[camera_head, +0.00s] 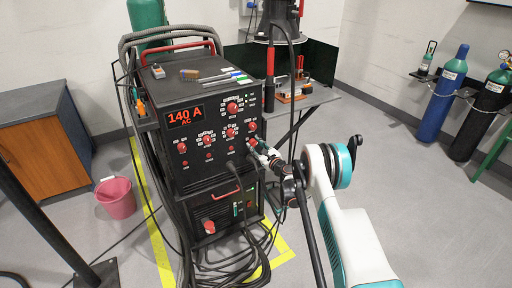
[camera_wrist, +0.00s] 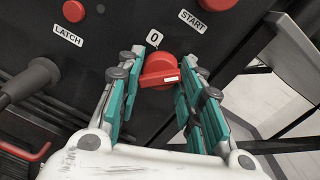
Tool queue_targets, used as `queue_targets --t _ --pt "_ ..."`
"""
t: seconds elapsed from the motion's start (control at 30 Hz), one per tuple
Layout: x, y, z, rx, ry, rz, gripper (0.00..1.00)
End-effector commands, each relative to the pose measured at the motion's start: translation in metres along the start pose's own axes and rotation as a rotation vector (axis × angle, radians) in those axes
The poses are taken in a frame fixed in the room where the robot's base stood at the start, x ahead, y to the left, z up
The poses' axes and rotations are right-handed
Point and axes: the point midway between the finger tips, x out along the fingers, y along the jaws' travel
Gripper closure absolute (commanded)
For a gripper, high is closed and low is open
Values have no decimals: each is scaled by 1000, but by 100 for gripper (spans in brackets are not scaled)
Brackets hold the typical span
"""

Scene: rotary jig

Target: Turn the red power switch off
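A red rotary knob (camera_wrist: 160,72) on the dark panel shows in the wrist view, beside a "0" label. A white mark shows on its lower right. The two fingers of my gripper (camera_wrist: 165,65) stand on either side of the knob, with their tips close to the panel. I cannot tell whether the pads touch the knob. In the head view my gripper (camera_head: 262,153) is at the right edge of the black welding machine's front panel (camera_head: 205,167) and hides the knob.
Other red knobs (camera_head: 231,131) are close by on the panel. "LATCH" (camera_wrist: 68,36) and "START" (camera_wrist: 192,21) labels show near the fingers. A cable plug (camera_wrist: 30,82) sticks out at the left. Cables (camera_head: 235,265) lie around the machine's base. A pink bucket (camera_head: 116,200) stands left.

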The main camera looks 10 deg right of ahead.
Motion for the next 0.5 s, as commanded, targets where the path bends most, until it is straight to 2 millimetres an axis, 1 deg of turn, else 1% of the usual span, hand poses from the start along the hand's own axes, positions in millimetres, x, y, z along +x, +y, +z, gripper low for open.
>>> queue_targets --t 0.27,0.5 --pt "0 -1 0 -17 1 -1 90" --pt "0 -1 0 -117 7 1 90"
